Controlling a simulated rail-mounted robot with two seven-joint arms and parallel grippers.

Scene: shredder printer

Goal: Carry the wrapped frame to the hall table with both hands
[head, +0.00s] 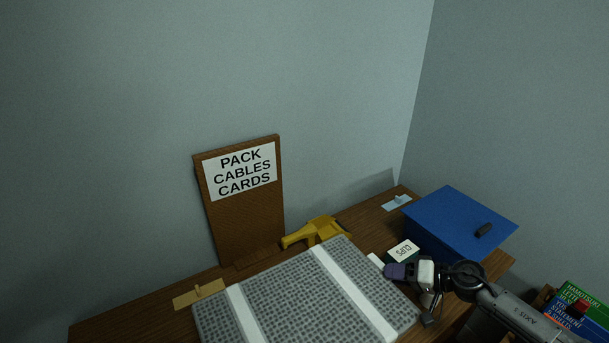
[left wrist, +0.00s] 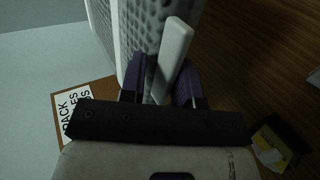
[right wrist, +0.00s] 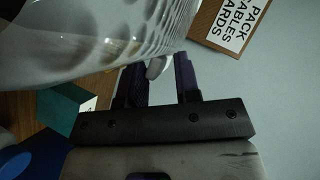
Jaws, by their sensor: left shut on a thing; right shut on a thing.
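The wrapped frame (head: 285,298), grey bubble wrap with two white bands, lies roughly flat at the bottom centre of the head view, over the wooden table (head: 110,322). I cannot tell whether it touches the table. My right gripper (head: 396,271) is at its right edge. In the right wrist view, the right gripper (right wrist: 158,75) is shut on a white tab (right wrist: 156,67) beside the wrap. My left gripper (left wrist: 164,82) is outside the head view; the left wrist view shows it shut on a white tab (left wrist: 172,55) at the frame's edge.
A board reading "PACK CABLES CARDS" (head: 240,187) stands behind the frame. A yellow tape dispenser (head: 318,232), a clips box (head: 403,251) and a blue box (head: 455,222) with a dark handle are close by. Books (head: 582,312) are at lower right. Walls close off the back and right.

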